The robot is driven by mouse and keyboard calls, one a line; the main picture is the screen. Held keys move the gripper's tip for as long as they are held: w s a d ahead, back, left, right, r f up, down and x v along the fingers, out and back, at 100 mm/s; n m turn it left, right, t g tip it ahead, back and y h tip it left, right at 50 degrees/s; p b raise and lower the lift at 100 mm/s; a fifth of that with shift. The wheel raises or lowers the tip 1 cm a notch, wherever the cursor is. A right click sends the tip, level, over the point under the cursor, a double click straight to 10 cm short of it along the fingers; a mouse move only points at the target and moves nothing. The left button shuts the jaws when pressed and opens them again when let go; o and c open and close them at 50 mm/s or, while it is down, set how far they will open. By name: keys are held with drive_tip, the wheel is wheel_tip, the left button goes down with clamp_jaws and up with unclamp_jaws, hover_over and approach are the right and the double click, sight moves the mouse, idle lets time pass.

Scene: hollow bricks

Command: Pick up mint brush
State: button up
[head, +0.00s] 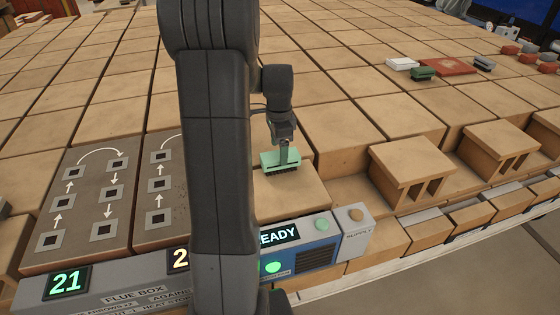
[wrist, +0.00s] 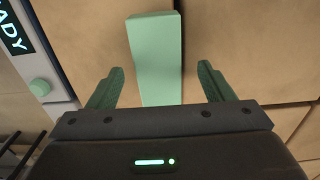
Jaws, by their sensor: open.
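The mint brush (head: 281,161) is a pale green block with dark bristles underneath. It rests on a tan brick surface just right of my arm in the head view. My gripper (wrist: 161,82) is open, with one dark green finger on each side of the brush and a visible gap to each. In the head view my gripper (head: 282,152) is right above the brush. The brush's lower end is hidden by the gripper body in the wrist view.
A control panel (head: 305,245) with a READY display stands in front of the brush. Hollow bricks (head: 410,170) stand to the right. A darker green brush (head: 423,73), a white block (head: 402,64) and a reddish plate (head: 449,66) lie at the back right. Flat tan bricks spread behind.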

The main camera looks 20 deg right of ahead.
drive_tip(key=shift+s+d+f, duration=0.1)
drive_tip(key=shift+f, duration=1.8)
drive_tip(key=c, duration=1.1)
drive_tip(key=shift+r, duration=5.05)
drive_tip(key=shift+c, duration=0.2)
